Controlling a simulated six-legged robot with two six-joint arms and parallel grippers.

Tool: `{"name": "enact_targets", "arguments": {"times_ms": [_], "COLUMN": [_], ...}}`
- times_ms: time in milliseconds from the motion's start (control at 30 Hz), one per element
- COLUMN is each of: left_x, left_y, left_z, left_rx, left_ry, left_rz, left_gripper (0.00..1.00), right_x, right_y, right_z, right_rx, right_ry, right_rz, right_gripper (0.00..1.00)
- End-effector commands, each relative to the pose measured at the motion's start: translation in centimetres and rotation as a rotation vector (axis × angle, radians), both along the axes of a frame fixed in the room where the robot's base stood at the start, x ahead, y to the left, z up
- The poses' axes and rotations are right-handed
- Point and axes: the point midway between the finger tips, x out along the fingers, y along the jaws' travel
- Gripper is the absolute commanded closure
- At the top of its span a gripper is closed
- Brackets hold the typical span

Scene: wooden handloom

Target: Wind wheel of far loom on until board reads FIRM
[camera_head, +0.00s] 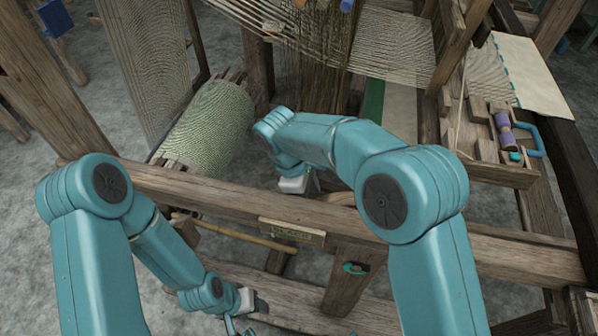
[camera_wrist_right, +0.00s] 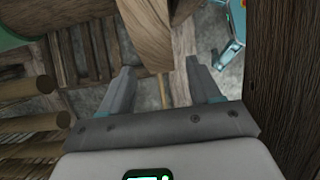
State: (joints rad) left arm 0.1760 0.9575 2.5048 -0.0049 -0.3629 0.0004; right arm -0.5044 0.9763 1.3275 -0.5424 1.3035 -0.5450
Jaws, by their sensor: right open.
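The loom's heavy wooden beam (camera_head: 460,240) crosses the head view. A curved wooden piece (camera_wrist_right: 150,35), perhaps the wheel's rim, shows ahead of my right gripper in the right wrist view; the whole wheel is not visible. My right gripper (camera_wrist_right: 160,85) is open, with the curved piece beyond and between its fingertips. In the head view the right gripper (camera_head: 305,188) is behind the beam, partly hidden. A small lettered board (camera_head: 292,230) is on the beam; its lettering is too small to read. My left gripper (camera_head: 240,318) hangs low in front of the beam, its jaws unclear.
A roller wound with green-white warp (camera_head: 208,125) is at left behind the beam. Round wooden bars (camera_wrist_right: 35,95) stand close left of the right gripper, and a dark post (camera_wrist_right: 280,90) close right. A shelf with a purple spool (camera_head: 503,122) is at right. Bare floor lies left.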

Motion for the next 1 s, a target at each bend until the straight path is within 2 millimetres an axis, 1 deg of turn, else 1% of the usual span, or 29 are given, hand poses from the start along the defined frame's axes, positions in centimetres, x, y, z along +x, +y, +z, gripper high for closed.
{"name": "enact_targets", "arguments": {"times_ms": [33, 200, 300, 400, 500, 600, 1000], "left_x": [0.0, 0.0, 0.0, 0.0, 0.0, 0.0, 0.0], "left_y": [0.0, 0.0, 0.0, 0.0, 0.0, 0.0, 0.0], "left_z": [0.3, 0.8, 1.1, 1.3, 1.4, 1.4, 1.4], "left_rx": [0.0, 0.0, 0.0, 0.0, 0.0, 0.0, 0.0], "left_ry": [0.0, 0.0, 0.0, 0.0, 0.0, 0.0, 0.0], "left_rz": [0.0, 0.0, 0.0, 0.0, 0.0, 0.0, 0.0], "left_gripper": [0.47, 0.47, 0.47, 0.47, 0.47, 0.47, 0.47], "right_x": [0.2, 0.5, 0.6, 0.7, 0.7, 0.7, 0.7], "right_y": [0.5, 1.8, 2.4, 2.8, 3.0, 3.0, 3.0], "right_z": [1.5, 5.6, 7.4, 8.6, 9.3, 9.5, 9.4], "right_rx": [0.002, 0.002, 0.002, 0.001, 0.001, 0.0, 0.0], "right_ry": [-0.005, -0.004, -0.002, -0.002, -0.001, 0.0, 0.0], "right_rz": [0.002, 0.001, 0.001, 0.002, 0.0, 0.0, 0.0], "right_gripper": [0.37, 0.37, 0.37, 0.37, 0.37, 0.37, 0.37]}}
